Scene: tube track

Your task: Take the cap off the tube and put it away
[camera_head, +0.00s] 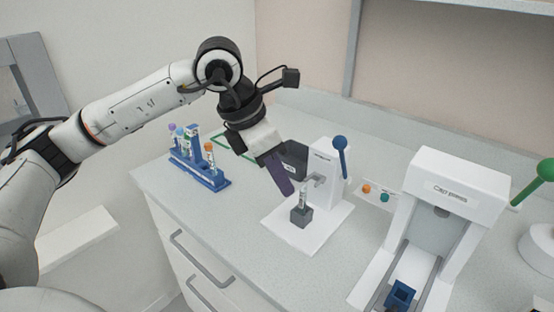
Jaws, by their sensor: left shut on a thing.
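A clear tube (304,194) stands upright in a dark grey block (301,216) on the base of a white stand (326,168) with a blue-knobbed lever (340,145). No coloured cap shows on its top. My left gripper (285,187) points down just left of the tube, with dark purplish fingers. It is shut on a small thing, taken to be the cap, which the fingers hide. A small white cap tray (371,200) right of the stand holds an orange cap (366,188) and a teal cap (384,198). My right gripper is not in view.
A blue rack (206,180) with several capped tubes stands at left. A white press (452,190) with a blue holder (400,294) and a green-knobbed lever (545,170) are at right. The front counter is clear.

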